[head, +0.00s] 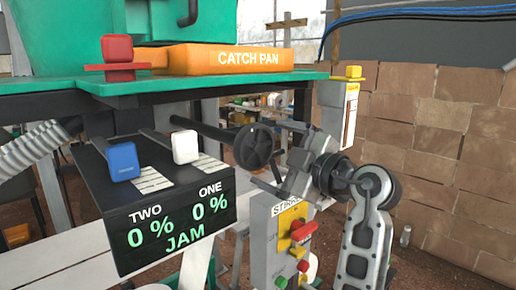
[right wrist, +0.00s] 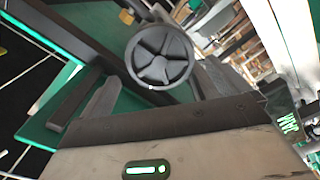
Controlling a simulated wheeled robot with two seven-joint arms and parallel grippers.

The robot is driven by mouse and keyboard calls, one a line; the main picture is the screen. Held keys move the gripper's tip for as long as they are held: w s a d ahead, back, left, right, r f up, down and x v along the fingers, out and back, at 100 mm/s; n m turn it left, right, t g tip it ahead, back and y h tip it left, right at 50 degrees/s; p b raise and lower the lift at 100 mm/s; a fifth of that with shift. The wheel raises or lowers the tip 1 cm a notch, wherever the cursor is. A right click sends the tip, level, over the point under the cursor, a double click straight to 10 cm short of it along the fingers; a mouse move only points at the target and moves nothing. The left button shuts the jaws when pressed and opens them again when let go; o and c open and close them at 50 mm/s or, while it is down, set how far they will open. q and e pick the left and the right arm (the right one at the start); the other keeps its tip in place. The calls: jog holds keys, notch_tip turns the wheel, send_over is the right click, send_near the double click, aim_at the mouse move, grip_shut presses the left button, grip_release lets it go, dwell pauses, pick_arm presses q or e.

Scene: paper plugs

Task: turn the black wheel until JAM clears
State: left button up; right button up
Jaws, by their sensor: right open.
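The black wheel (head: 254,146), a spoked handwheel on a dark shaft, stands right of the display. In the right wrist view the wheel (right wrist: 160,56) shows face on. My right gripper (head: 270,154) is open, with its fingers at the wheel's right side. In the right wrist view the wheel lies between and beyond the two fingertips; I cannot tell whether they touch it. The black display (head: 181,222) reads TWO 0 %, ONE 0 % and a green JAM. My left gripper is not in view.
A blue lever knob (head: 122,161) and a white lever knob (head: 185,146) stand left of the wheel. The orange catch pan (head: 230,60) lies on the green shelf above. A control box (head: 262,235) with a red switch is close below my right arm. A brick wall (head: 440,160) is behind.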

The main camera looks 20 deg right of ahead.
aim_at(258, 149)
jog(key=shift+m, duration=0.3)
jog(key=shift+x, duration=2)
jog(key=c, duration=0.8)
